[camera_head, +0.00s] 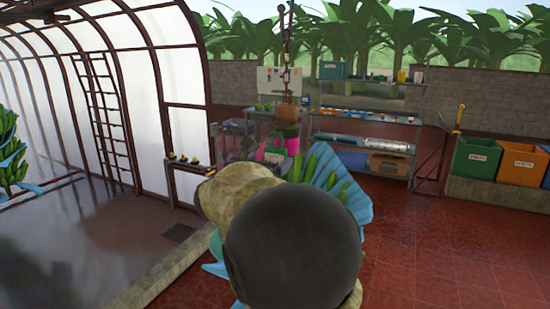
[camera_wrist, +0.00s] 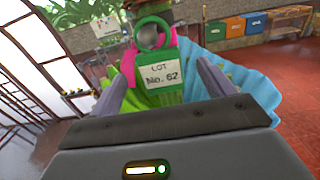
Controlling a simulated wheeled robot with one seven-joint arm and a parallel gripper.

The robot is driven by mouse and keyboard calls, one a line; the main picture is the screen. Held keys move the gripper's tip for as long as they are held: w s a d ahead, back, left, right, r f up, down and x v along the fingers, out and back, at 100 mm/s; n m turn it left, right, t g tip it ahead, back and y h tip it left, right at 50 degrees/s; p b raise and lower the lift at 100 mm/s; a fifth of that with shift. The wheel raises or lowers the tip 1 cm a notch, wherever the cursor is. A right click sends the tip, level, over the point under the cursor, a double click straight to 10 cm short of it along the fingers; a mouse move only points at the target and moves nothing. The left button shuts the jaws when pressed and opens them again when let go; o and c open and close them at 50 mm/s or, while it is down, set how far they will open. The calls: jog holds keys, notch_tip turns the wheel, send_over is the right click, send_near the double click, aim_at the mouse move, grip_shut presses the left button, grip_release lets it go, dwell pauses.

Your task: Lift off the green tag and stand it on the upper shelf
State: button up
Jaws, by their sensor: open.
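The green tag (camera_wrist: 174,57) hangs in front of me. It has a ring at its top and a white label reading "LOT No. 62". In the wrist view it lies between the two open fingers of my gripper (camera_wrist: 165,70), with room on both sides; I cannot tell whether it touches anything there. The tag also shows in the head view (camera_head: 275,150), by a pink band (camera_head: 293,143) on the hanging bunch. My gripper is hidden there behind my arm. A rack at the back has an upper shelf (camera_head: 385,83) holding several small items.
A blue sheet (camera_wrist: 245,88) and green fruit surround the tag. A chain (camera_head: 285,65) hangs above the bunch. Green and orange bins (camera_head: 521,165) stand at the right. A ladder (camera_head: 107,115) leans at the left. The red floor at the right is clear.

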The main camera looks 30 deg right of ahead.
aim_at(274, 156)
jog(key=shift+w+d+r+p, duration=0.15)
jog(key=shift+w+d+p, duration=0.25)
jog(key=shift+p, duration=0.1)
jog(key=p+x, duration=0.2)
jog(key=x, duration=0.1)
jog(key=shift+w+d, duration=0.15)
jog(key=shift+w, duration=0.05)
jog(key=shift+w+d, duration=0.25)
jog(key=shift+d, duration=0.05)
jog(key=shift+s+a, duration=0.1)
jog(key=c, duration=0.9)
jog(key=shift+c, duration=0.8)
